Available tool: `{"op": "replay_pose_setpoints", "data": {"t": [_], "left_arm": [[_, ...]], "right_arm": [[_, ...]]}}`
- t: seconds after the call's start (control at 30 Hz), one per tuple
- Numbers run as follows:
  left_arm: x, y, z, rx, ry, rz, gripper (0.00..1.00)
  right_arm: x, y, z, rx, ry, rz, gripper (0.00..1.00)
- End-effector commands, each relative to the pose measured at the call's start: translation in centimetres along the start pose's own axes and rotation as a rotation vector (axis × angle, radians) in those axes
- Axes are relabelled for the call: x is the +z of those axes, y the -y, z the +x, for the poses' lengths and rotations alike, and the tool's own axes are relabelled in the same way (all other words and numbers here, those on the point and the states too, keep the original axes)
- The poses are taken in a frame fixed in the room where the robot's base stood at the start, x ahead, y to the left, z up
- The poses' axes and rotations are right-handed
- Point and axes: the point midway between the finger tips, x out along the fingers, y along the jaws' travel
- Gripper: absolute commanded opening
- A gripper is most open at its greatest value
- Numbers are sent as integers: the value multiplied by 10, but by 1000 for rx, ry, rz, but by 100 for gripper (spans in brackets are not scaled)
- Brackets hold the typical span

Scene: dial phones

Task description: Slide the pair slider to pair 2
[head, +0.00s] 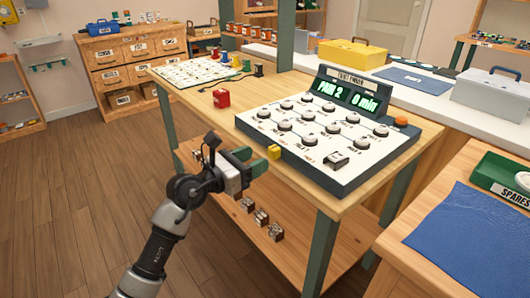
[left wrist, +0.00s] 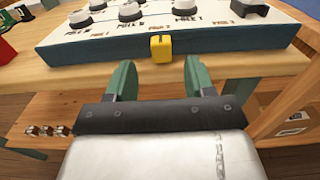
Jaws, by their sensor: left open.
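The test finder console (head: 335,130) is a white sloped panel with round knobs, standing on the wooden table. Its green display (head: 347,95) reads "PAIR 2" and "0 min". A small yellow slider (head: 274,152) sticks out of the console's dark front edge. My left gripper (head: 264,160) is open and empty, just in front of that edge. In the left wrist view the slider (left wrist: 161,47) lies ahead of the two green fingers (left wrist: 158,76), roughly in line with the gap between them and apart from both. My right gripper is not in view.
An orange button (head: 400,121) sits at the console's right. A red box (head: 221,98) and several small spools stand on the table to the left, near a white lettered board (head: 190,71). A lower shelf (head: 270,215) holds several small metal parts. The floor at left is clear.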

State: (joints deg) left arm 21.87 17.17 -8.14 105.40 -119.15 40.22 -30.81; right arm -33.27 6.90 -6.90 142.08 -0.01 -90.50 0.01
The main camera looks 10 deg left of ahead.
Motion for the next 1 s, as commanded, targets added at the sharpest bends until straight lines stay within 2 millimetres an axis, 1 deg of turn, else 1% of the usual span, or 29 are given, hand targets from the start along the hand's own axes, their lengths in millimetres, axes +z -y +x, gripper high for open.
{"op": "replay_pose_setpoints", "data": {"t": [0.03, 0.1, 0.2, 0.33, 0.47, 0.87, 0.93, 1.0], "left_arm": [[0, 0, -12, 1, -4, 3, 53], [-1, 0, -25, 1, -4, 1, 53], [0, 0, -42, 1, -2, 0, 53], [0, 0, -55, 0, -1, -1, 53], [0, 0, -60, 0, -1, 0, 53], [0, 0, -60, 0, 0, -1, 53], [0, 2, -60, -2, 13, -15, 53], [3, 7, -62, -7, 57, -66, 53]], "right_arm": [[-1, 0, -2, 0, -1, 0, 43], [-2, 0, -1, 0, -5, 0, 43], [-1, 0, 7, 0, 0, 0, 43], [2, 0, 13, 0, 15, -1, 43], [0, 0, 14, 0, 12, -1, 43], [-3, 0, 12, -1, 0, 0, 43], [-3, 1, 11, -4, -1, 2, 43], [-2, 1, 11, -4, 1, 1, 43]]}}
